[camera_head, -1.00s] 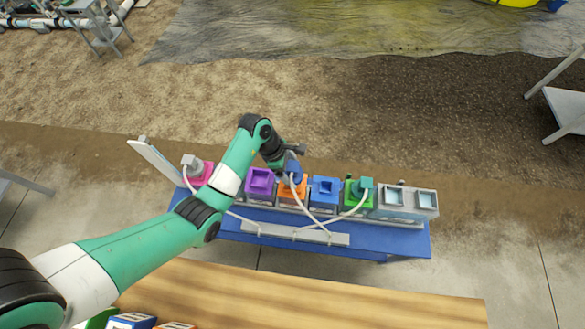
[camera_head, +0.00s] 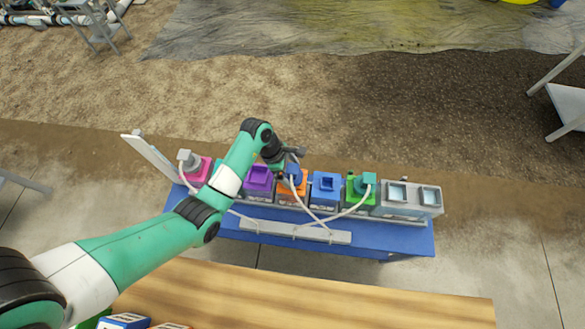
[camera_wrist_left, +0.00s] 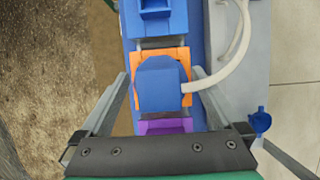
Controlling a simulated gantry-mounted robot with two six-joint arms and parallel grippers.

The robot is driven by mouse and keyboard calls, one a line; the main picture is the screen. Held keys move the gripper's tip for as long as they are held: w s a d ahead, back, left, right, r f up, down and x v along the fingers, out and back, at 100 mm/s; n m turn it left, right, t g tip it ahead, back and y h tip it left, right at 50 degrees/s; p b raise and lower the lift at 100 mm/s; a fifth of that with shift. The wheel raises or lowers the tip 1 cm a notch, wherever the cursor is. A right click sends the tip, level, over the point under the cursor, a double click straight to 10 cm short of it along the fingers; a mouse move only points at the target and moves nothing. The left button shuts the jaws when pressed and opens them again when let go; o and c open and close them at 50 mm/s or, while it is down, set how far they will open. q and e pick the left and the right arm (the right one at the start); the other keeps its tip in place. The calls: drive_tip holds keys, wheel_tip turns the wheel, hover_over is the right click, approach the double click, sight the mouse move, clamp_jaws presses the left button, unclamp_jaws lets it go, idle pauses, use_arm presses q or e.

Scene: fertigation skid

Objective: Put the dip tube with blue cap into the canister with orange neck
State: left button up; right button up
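The dip tube's blue cap (camera_head: 293,175) sits on the orange neck (camera_head: 301,188) of a canister in the row on the blue bench. In the left wrist view the blue cap (camera_wrist_left: 160,85) covers the middle of the orange neck (camera_wrist_left: 184,58), and a white hose leaves its right side. The tube below the cap is hidden. My left gripper (camera_head: 288,155) is just above and behind the cap. In its wrist view the fingers (camera_wrist_left: 160,80) stand open on either side of the cap, with a gap visible at each side. My right gripper is out of view.
A purple neck (camera_head: 258,177) and a blue neck (camera_head: 326,181) flank the orange one. A teal cap (camera_head: 364,181) is on the green neck and a grey cap (camera_head: 187,160) by the magenta one. Hoses run to a grey bar (camera_head: 290,231). A wooden table (camera_head: 330,297) is in front.

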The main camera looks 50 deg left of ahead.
use_arm(q)
drive_tip(key=p+v, duration=0.5)
drive_tip(key=v, duration=0.6)
drive_tip(key=shift+r+p, duration=0.3)
idle(0.5)
